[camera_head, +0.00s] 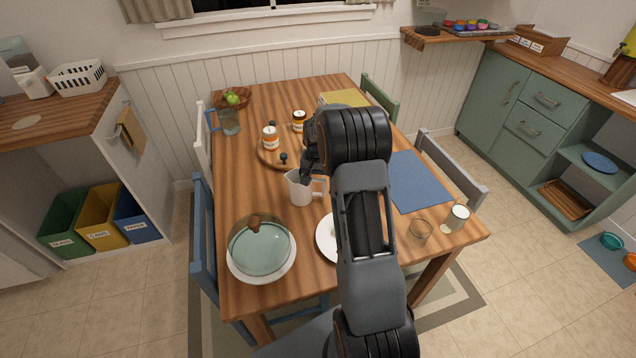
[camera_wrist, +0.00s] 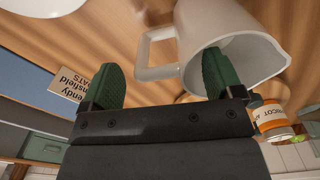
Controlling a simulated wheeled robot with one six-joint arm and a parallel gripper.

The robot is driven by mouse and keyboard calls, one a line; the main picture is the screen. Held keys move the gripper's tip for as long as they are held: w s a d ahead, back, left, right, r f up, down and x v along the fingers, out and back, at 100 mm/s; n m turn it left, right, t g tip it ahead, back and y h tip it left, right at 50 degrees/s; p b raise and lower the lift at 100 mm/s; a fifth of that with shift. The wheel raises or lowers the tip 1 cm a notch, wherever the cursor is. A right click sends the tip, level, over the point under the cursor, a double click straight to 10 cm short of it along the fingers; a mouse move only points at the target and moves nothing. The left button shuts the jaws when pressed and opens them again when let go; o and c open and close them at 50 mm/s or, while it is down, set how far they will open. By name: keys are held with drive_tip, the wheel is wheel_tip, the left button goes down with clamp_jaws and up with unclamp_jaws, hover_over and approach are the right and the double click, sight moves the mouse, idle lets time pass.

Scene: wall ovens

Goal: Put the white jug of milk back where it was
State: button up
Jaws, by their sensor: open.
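The white jug (camera_head: 300,191) stands upright on the wooden table (camera_head: 245,185), left of my arm. In the wrist view the white jug (camera_wrist: 208,22) shows its wide mouth and its handle. My gripper (camera_head: 308,177) is just above the jug, with its fingertips partly hidden by my own wrist. In the wrist view my gripper (camera_wrist: 162,78) is open, its two green fingers spread apart. The handle shows between them, and the right finger overlaps the jug's mouth. Whether a finger touches the jug I cannot tell.
A round wooden tray (camera_head: 265,158) with jars (camera_head: 270,138) is behind the jug. A glass-covered plate (camera_head: 262,248) is at front left, and a white plate (camera_head: 327,240) is partly behind my arm. A blue placemat (camera_head: 418,182) and a glass (camera_head: 421,230) are to the right.

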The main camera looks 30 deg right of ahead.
drive_tip(key=s+a+r+n, duration=0.1)
drive_tip(key=s+a+r, duration=0.15)
drive_tip(key=r, duration=0.45)
drive_tip(key=s+a+r+n, duration=0.1)
drive_tip(key=s+a+r, duration=0.15)
drive_tip(key=r, duration=0.45)
drive_tip(key=s+a+n+t, duration=0.1)
drive_tip(key=s+a+n, duration=0.1)
drive_tip(key=s+a, duration=0.3)
drive_tip(key=s+a+n+t, duration=0.2)
drive_tip(key=s+a, duration=0.4)
drive_tip(key=s, duration=0.7)
drive_tip(key=shift+a+r+n+t, duration=0.15)
drive_tip(key=shift+r+n+t, duration=0.25)
drive_tip(key=shift+n, duration=0.4)
drive_tip(key=shift+r, duration=0.2)
drive_tip(key=shift+r+p, duration=0.7)
drive_tip(key=shift+r, duration=0.1)
